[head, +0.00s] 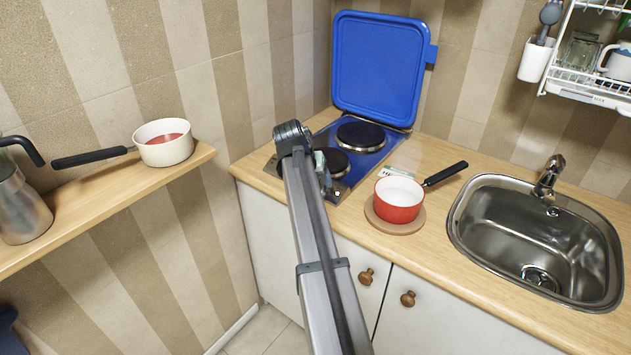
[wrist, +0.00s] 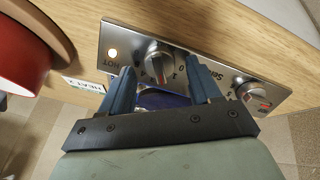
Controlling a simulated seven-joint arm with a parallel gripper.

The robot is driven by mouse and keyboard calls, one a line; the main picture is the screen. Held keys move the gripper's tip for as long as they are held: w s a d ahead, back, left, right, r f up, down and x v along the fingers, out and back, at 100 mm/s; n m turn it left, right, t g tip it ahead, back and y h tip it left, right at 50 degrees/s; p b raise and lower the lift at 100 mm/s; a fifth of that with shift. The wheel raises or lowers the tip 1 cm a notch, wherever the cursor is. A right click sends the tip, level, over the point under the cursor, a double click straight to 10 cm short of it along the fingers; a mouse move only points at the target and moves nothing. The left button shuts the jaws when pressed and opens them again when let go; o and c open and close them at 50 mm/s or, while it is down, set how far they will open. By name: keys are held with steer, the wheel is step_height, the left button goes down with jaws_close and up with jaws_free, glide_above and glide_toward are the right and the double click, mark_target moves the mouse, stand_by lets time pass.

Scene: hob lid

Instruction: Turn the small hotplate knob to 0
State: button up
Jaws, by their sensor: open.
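The hob's silver control panel (wrist: 128,34) crosses the wrist view and carries two round metal knobs. One knob (wrist: 158,58) is between the tips of my gripper's blue fingers (wrist: 162,74), with numbers printed round it. The other knob (wrist: 252,93) is to the right, beyond the right finger, with red marks near it. I cannot tell which knob serves the small hotplate. My gripper is open; contact with the knob cannot be made out. In the head view the small hotplate (head: 331,163) is partly behind my arm, which hides most of the panel.
A lamp (wrist: 112,53) marked HOT glows on the panel. The blue lid (head: 377,65) stands open behind the large hotplate (head: 360,136). A red pan (head: 398,204) sits on a round board (head: 378,220) right of the hob. The sink (head: 490,240) is farther right.

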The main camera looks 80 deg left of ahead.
steer(key=shift+f, duration=0.1)
steer(key=c, duration=1)
steer(key=n, duration=0.6)
steer(key=shift+s, duration=0.15)
steer(key=n, duration=0.5)
steer(key=shift+s+f+n+t, duration=0.1)
steer(key=shift+n+t, duration=0.3)
stand_by(0.4)
